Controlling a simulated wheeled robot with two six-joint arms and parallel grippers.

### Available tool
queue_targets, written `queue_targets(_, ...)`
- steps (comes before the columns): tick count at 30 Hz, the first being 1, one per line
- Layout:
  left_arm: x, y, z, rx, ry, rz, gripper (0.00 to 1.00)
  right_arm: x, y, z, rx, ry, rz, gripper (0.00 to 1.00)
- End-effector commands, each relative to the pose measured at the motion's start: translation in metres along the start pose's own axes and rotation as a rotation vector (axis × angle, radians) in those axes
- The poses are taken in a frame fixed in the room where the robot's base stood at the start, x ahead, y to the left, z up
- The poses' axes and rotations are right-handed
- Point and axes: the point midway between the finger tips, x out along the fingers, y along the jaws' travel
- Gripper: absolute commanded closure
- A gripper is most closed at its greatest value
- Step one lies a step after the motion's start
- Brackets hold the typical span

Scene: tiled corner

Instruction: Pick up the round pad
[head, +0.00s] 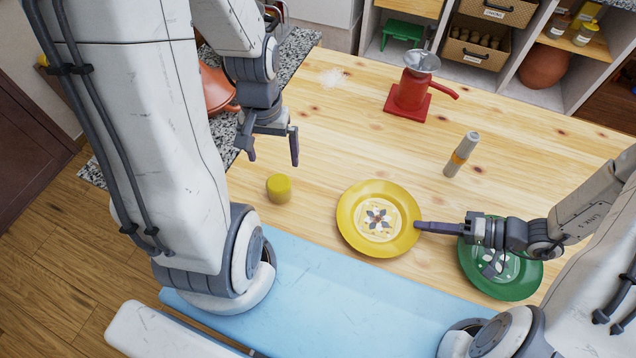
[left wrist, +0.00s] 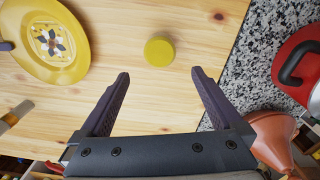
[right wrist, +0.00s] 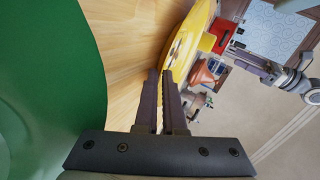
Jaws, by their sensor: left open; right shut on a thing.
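The round pad (head: 279,188) is a small, thick yellow disc lying on the wooden table, left of the yellow plate. In the left wrist view the pad (left wrist: 159,51) lies just beyond and between the fingertips, with nothing touching it. My left gripper (head: 273,160) is open and empty above the table near the pad; it also shows in the left wrist view (left wrist: 160,76). My right gripper (head: 418,226) is shut on the rim of the yellow plate (head: 351,218). The right wrist view shows its fingers (right wrist: 160,75) close together at the yellow rim (right wrist: 192,45).
A green plate (head: 515,288) lies under my right wrist. The wood around the pad is clear.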

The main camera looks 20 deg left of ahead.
Motion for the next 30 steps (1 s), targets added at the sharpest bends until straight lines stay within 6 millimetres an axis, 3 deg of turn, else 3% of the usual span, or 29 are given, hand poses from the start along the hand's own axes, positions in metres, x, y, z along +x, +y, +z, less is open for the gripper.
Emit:
queue_targets(12,0.057,0.0,0.0,-0.025,-0.009,-0.001,0.0,0.0,0.001,0.001,-0.001,-0.002,0.003,1.0)
queue_targets(20,0.072,0.0,-0.001,-0.025,-0.006,-0.002,0.0,0.0,0.001,0.001,-0.001,-0.002,0.003,1.0)
queue_targets(30,0.111,0.002,0.0,-0.026,-0.006,0.004,0.0,0.0,0.001,0.001,-0.001,-0.002,0.003,1.0)
